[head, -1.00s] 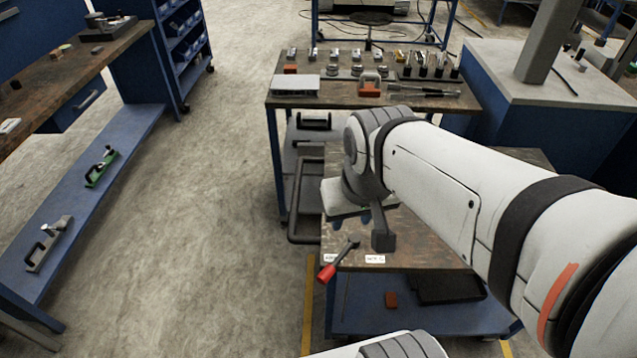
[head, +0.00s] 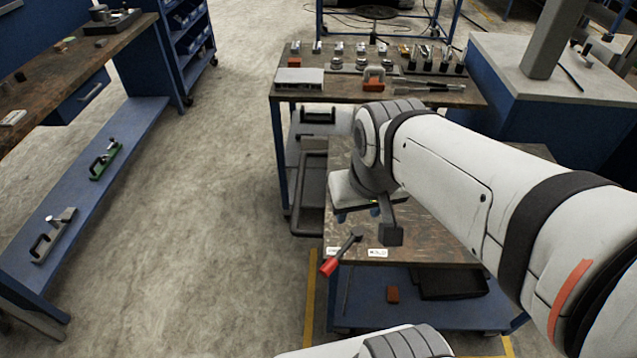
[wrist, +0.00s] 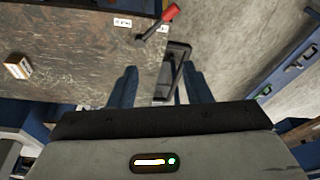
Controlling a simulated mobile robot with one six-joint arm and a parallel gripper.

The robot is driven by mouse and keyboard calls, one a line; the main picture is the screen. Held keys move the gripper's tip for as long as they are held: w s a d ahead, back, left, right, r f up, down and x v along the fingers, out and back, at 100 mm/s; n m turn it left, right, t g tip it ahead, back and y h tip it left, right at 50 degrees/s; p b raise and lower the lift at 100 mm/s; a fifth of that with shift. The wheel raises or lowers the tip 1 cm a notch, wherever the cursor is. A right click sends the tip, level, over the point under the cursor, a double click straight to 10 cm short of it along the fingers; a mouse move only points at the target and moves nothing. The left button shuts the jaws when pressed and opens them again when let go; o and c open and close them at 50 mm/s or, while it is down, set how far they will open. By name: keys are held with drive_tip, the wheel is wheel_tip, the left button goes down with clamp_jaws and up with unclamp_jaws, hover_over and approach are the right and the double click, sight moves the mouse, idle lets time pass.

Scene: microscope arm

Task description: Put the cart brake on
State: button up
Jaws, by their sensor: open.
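The brake lever (head: 341,253) has a red grip and a dark metal arm. It sits at the near left corner of the cart top (head: 430,240), its red end pointing out past the edge toward the camera. It also shows at the top of the wrist view (wrist: 170,14). My gripper (head: 357,216) is open and empty, above the cart's left edge and behind the lever, not touching it. In the wrist view its two blue fingers (wrist: 160,88) are spread apart below the lever. Two small white labels (head: 377,253) lie beside the lever's pivot; their text is unreadable.
The cart's dark push handle (head: 308,195) sticks out at its left side. A table with fixtures and tools (head: 380,90) stands behind the cart. A small box (wrist: 18,68) lies on the cart top in the wrist view. The floor to the left (head: 210,220) is clear.

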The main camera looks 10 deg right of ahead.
drive_tip(key=shift+w+a+f, duration=0.1)
drive_tip(key=shift+w+f, duration=0.05)
drive_tip(key=c, duration=0.3)
drive_tip(key=w+a+f+n+b, duration=0.1)
drive_tip(key=w+f, duration=0.1)
drive_tip(key=w+f+n+g+b, duration=0.1)
drive_tip(key=w+f, duration=0.1)
drive_tip(key=w+a+f+n+g+b, duration=0.1)
drive_tip(key=w+f+b, duration=0.1)
drive_tip(key=shift+a, duration=0.35)
clamp_jaws()
drive_tip(key=w+a+f+n+g+h+b, duration=0.1)
drive_tip(key=w+a+f+n+b, duration=0.1)
drive_tip(key=f, duration=0.4)
drive_tip(key=w+a+f+n+g+h+b, duration=0.1)
drive_tip(key=w+a+f+n+g+b, duration=0.1)
drive_tip(key=w+a+f+n, duration=0.1)
wheel_tip(320, 180, down, 4)
drive_tip(key=w+a, duration=0.1)
drive_tip(key=w, duration=0.1)
drive_tip(key=shift+w+a+r+b, duration=0.2)
drive_tip(key=shift+w+b, duration=0.1)
drive_tip(key=shift+w, duration=0.1)
